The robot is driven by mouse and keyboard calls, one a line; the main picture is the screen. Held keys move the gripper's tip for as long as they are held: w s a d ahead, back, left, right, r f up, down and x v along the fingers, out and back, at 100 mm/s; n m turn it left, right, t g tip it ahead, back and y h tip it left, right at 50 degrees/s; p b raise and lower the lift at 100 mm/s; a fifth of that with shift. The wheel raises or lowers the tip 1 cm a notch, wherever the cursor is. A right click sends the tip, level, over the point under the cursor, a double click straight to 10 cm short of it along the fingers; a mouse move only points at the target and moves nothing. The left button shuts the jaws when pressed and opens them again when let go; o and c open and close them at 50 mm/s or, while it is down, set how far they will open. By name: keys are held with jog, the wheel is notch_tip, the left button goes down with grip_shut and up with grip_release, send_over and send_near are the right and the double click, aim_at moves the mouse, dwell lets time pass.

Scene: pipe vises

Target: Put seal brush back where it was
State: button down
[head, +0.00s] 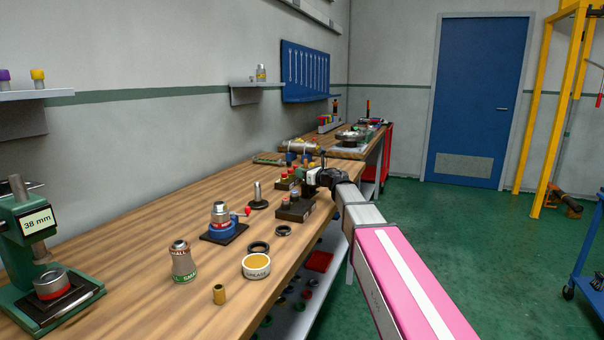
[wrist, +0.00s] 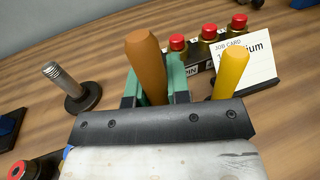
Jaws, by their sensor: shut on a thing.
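My gripper (wrist: 155,88) has its green fingers shut on a tool with a thick orange-brown handle (wrist: 146,62), which I take to be the seal brush. The handle stands up between the fingers, slightly tilted. Its lower end is hidden by my gripper's dark body, so I cannot tell whether it touches anything below. A yellow handle (wrist: 232,72) rises just right of my gripper in the wrist view, its lower end hidden too. In the head view my gripper (head: 313,178) is small, over the bench beside a dark block (head: 295,209).
A threaded post on a round base (wrist: 75,90) is at left. A grease tin (head: 256,267), a can (head: 181,262) and a green press (head: 40,250) occupy the nearer wooden bench (head: 130,290).

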jog(key=shift+f, duration=0.5)
jog(key=c, duration=1.1)
grip_release()
